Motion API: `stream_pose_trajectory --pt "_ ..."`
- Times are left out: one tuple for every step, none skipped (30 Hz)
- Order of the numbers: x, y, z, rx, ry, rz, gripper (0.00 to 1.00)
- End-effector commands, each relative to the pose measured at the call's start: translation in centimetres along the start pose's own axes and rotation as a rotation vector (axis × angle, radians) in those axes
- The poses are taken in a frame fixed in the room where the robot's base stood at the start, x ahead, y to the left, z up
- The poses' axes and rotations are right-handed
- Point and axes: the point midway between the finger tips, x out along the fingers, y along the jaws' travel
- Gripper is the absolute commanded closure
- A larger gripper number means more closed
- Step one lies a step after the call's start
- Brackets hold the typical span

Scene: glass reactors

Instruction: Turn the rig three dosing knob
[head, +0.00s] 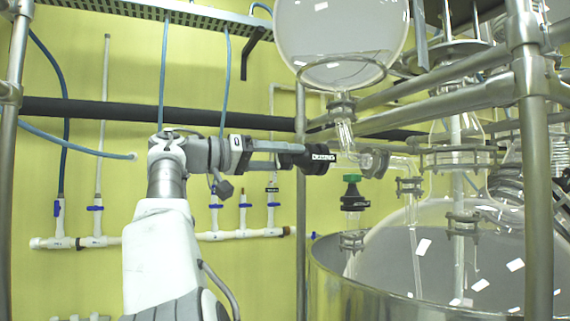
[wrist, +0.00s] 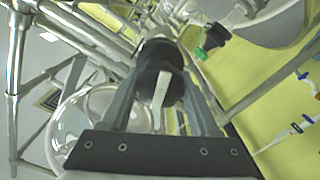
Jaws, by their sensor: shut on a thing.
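The dosing knob (head: 318,158) is black with white lettering, on the glass joint just below the round upper flask. My gripper (head: 287,155) reaches it from the left, level, with its fingers closed around it. In the wrist view the knob's black end (wrist: 174,92) shows between the two fingers of my gripper (wrist: 160,62). A white bar on the knob's face stands nearly upright, with its top leaning slightly right. The sides of the knob are partly hidden by the fingers.
A second black fitting with a green cap (head: 352,188) hangs just below right. A round glass flask (head: 340,35) is above, and a steel vessel (head: 335,285) is below. Metal frame posts (head: 536,160) stand at the right. Pipes with blue valves (head: 95,208) line the yellow wall.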

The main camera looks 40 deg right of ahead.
Motion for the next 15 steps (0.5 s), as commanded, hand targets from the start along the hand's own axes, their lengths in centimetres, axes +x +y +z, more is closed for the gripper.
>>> stream_pose_trajectory --pt "0.0 -0.13 0.2 0.045 -0.001 0.001 0.94" --pt "0.0 -0.11 0.19 0.074 -0.001 0.001 0.94" --pt "-0.01 -0.1 0.19 0.112 -0.001 0.001 0.94" --pt "-0.02 -0.13 0.2 0.14 -0.001 0.0 0.94" --pt "-0.02 -0.14 0.2 0.167 -0.001 0.0 0.94" --pt "-0.04 -0.12 0.18 0.204 -0.001 0.0 0.94" --pt "-0.04 -0.11 0.18 0.231 -0.001 0.001 0.94" --pt "-0.03 -0.11 0.18 0.258 -0.001 0.001 0.94" --pt "-0.03 -0.11 0.18 0.293 -0.001 0.0 0.94" --pt "-0.03 -0.09 0.18 0.317 -0.002 0.0 0.94" --pt "-0.02 -0.07 0.17 0.342 -0.002 0.0 0.94" --pt "0.0 -0.06 0.18 0.373 -0.002 0.001 0.94" --pt "0.0 -0.05 0.17 0.395 -0.002 0.001 0.94" --pt "-0.01 -0.05 0.17 0.417 -0.002 0.001 0.94" --pt "-0.01 -0.05 0.17 0.444 -0.002 0.0 0.94"
